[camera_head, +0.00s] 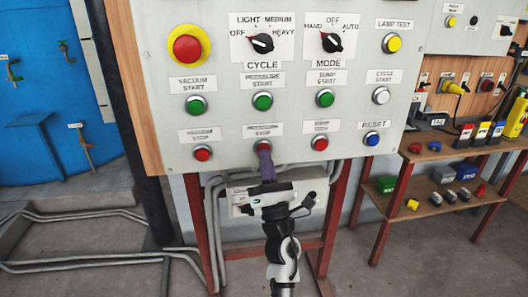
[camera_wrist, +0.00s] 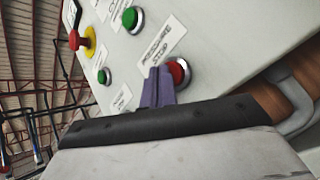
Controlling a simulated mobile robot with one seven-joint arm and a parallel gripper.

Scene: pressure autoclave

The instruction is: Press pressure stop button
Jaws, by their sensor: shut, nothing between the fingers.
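The pressure stop button is a red button (camera_wrist: 179,72) in a metal ring, beside its "PRESSURE STOP" label (camera_wrist: 158,42) in the wrist view. In the head view the button (camera_head: 262,144) is in the bottom row of the panel, mostly hidden behind my fingers. My gripper (camera_head: 265,153) is shut and empty, its purple fingers pointing up at the button from below. In the wrist view the fingertips (camera_wrist: 158,80) overlap the button's left edge. I cannot tell whether they touch it.
The grey panel (camera_head: 225,125) also carries a green pressure start button (camera_head: 263,101) above, red buttons to the left (camera_head: 202,153) and right (camera_head: 320,143), and a blue reset button (camera_head: 372,138). Red legs and grey pipes (camera_head: 215,220) are below. Shelves (camera_head: 440,200) stand at right.

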